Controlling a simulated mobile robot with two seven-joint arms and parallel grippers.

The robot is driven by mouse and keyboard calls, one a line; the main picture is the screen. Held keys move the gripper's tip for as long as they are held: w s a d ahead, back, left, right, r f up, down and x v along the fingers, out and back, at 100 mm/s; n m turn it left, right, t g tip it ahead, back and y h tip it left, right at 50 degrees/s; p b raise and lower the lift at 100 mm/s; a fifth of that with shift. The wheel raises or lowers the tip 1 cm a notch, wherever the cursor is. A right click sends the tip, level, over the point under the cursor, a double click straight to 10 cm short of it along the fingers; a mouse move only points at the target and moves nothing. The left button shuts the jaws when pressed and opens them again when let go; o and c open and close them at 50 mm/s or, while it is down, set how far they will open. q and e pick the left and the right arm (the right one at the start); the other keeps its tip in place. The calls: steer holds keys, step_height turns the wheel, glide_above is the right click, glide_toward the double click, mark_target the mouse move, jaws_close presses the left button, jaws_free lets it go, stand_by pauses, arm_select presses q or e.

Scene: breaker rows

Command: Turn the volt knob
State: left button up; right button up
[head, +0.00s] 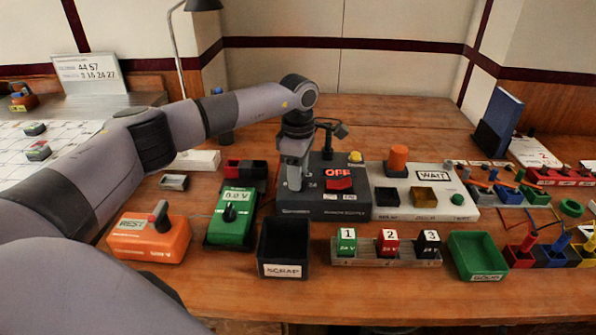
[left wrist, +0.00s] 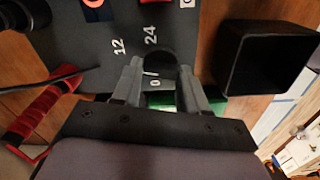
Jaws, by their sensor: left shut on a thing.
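The dark power box (head: 325,208) stands in the middle of the table, with a red OFF display (head: 338,173) and a red rocker switch (head: 340,184). My left gripper (head: 292,186) points down over the left part of its top. In the left wrist view the gripper (left wrist: 160,78) is shut on the black volt knob (left wrist: 160,62), one finger on each side. The marks 0, 12 and 24 show around the knob. Where the knob points is hidden. The fingers hide the knob in the head view. My right gripper is not in view.
A black SCRAP bin (head: 284,270) stands close in front of the box. A green meter (head: 231,217) reading 0.0 V and an orange REST block (head: 150,240) are to the left. A white WAIT panel (head: 433,208) adjoins the right. Numbered blocks sit on a rack (head: 375,260) in front.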

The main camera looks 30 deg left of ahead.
arm_select(q)
steer(key=m, duration=0.6)
steer(key=shift+w+r, duration=0.1)
steer(key=m, duration=0.3)
steer(key=shift+d+m, duration=0.1)
steer(key=shift+m, duration=1.4)
steer(key=o, duration=1.1)
steer(key=shift+r+b, duration=0.3)
steer(key=shift+r, duration=3.25)
